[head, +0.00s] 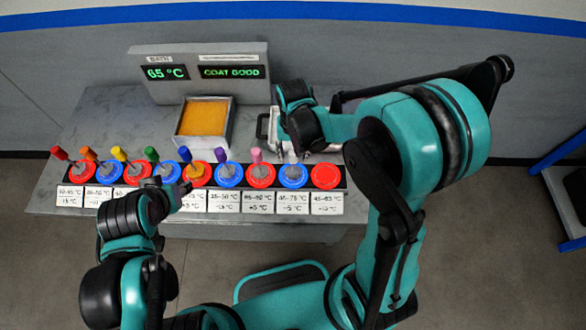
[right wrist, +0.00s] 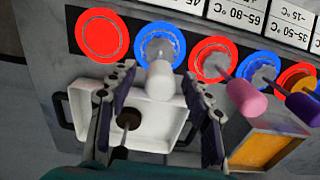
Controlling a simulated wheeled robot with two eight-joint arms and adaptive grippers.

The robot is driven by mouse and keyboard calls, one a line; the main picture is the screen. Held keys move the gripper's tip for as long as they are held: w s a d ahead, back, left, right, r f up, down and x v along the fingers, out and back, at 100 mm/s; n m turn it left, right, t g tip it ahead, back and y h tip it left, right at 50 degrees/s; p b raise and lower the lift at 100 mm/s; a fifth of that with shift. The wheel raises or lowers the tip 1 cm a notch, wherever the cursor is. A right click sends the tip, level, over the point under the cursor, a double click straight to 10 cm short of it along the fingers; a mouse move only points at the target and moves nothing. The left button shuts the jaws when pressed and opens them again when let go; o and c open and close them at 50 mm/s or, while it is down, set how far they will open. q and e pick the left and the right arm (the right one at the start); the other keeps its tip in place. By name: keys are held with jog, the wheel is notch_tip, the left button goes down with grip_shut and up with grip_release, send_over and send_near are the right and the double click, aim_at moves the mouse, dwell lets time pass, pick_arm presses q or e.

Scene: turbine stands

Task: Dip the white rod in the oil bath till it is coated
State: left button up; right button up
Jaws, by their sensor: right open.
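The white rod (right wrist: 159,82) stands in a blue ring socket (right wrist: 160,45) in the right wrist view; its white knob points toward the camera. My right gripper (right wrist: 157,76) is open, with one finger on each side of the knob; I cannot tell whether they touch it. The oil bath (head: 205,118), a square pan of amber oil, stands behind the row. My left gripper (head: 181,190) is in front of the row's middle; its jaw opening is unclear.
Several coloured rods (head: 118,154) stand in red and blue sockets along the front edge. The rightmost red socket (head: 326,175) is empty. A white tray (right wrist: 150,140) holds a dark-knobbed item (right wrist: 127,119).

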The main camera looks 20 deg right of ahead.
dwell(0.7)
grip_shut()
